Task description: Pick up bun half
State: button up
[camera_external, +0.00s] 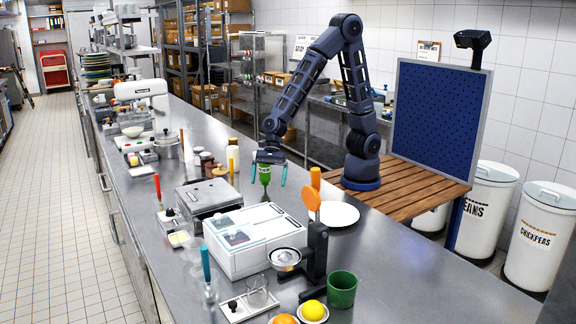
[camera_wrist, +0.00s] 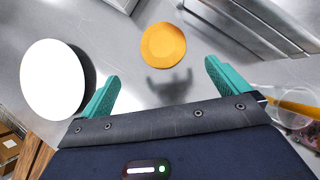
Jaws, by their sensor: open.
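The likely bun half is a round orange-tan disc (camera_wrist: 163,45) lying flat on the steel counter in the wrist view. I cannot pick it out with certainty in the external view. My gripper (camera_external: 268,176) hangs above the counter, pointing down, its teal fingers apart. In the wrist view the gripper (camera_wrist: 161,72) is open and empty. The disc appears just beyond the fingertips, between their lines and apart from both. The gripper's shadow falls on the counter beside the disc.
A white plate (camera_wrist: 55,80) lies left of the disc; it also shows in the external view (camera_external: 338,214). A white appliance (camera_external: 262,240) and a press with an orange handle (camera_external: 314,200) stand nearby.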

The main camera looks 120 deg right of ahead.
jog(key=x, duration=0.4)
jog(key=shift+w+a+f, duration=0.1)
jog(key=shift+w+f, duration=0.05)
jog(key=shift+f, duration=0.05)
jog(key=shift+d+x, duration=0.1)
jog(key=shift+x, duration=1.25)
jog(key=shift+d+x, duration=0.15)
jog(key=shift+x, duration=1.25)
jog(key=shift+w, duration=0.1)
jog(key=c, duration=1)
